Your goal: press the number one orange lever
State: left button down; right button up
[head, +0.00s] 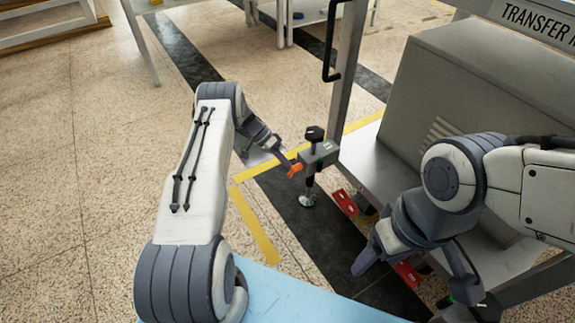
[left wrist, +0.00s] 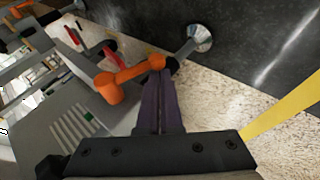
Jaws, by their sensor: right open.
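The orange lever (head: 295,170) sticks out from a grey clamp block (head: 318,158) on a post of the steel machine. It shows large in the left wrist view (left wrist: 125,77), running from its round hub to a tip. I can read no number on it. My left gripper (head: 286,162) is at the lever; its two dark fingers lie together, shut with nothing between them (left wrist: 160,75). Their tips overlap the lever's free end in the left wrist view; I cannot tell whether they touch. My right gripper (head: 415,280) is open and empty, lower right, beside the machine.
A chrome foot (head: 308,200) stands on the black floor strip below the block. Another orange part (left wrist: 20,12) shows at the left wrist view's top left. A black handle (head: 331,45) is on the post. Open floor lies left.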

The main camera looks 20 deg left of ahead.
pick_arm(q)
jog(key=shift+s, duration=0.15)
jog(key=shift+r+p, duration=0.6)
jog(key=shift+r, duration=0.15)
jog(key=p+v, duration=0.3)
jog(key=v, duration=0.7)
jog(key=shift+a+p, duration=0.15)
jog(key=shift+p, duration=0.2)
jog(key=shift+r, duration=0.15)
